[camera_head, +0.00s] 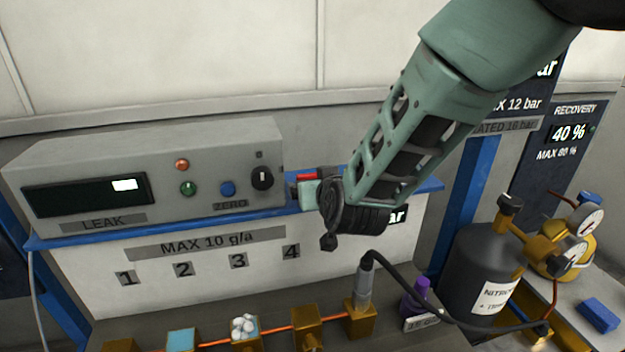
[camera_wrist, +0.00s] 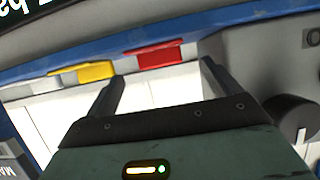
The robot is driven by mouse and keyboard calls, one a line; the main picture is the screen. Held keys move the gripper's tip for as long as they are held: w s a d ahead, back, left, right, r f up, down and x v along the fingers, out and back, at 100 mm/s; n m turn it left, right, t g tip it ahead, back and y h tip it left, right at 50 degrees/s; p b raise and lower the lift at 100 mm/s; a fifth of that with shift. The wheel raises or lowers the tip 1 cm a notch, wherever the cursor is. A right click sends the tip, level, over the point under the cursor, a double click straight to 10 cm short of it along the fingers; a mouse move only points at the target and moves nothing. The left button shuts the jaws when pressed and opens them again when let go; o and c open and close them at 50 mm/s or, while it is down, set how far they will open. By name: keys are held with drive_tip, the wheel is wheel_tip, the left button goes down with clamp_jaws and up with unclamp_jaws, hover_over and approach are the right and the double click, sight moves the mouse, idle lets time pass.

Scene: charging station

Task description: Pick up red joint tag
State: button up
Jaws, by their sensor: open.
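The red joint tag (camera_wrist: 158,57) shows in the wrist view as a small red strip with a pale part below it, at the blue shelf. In the head view a bit of red (camera_head: 306,177) shows on the shelf, just right of the grey leak box and beside my gripper. My gripper (camera_wrist: 162,74) is open, with its two fingers on either side of the red tag in the picture. No contact with the tag is visible, and the depth between them is hard to tell. My wrist hides part of the shelf in the head view.
A yellow tag (camera_wrist: 82,72) sits left of the red one in the wrist view. The grey leak box (camera_head: 150,165) with knobs stands close by on the blue shelf (camera_head: 240,222). Brass fittings, a hose and a dark nitrogen cylinder (camera_head: 480,270) stand below and right.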

sight(312, 177)
drive_tip(key=p+x, duration=0.2)
drive_tip(key=x, duration=0.1)
drive_tip(key=p+x, duration=0.1)
drive_tip(key=shift+w+r, duration=0.2)
drive_tip(key=shift+w, duration=0.15)
drive_tip(key=shift+w+a+f, duration=0.1)
drive_tip(key=shift+w+f, duration=0.1)
drive_tip(key=shift+w, duration=0.1)
drive_tip(key=c, duration=1.1)
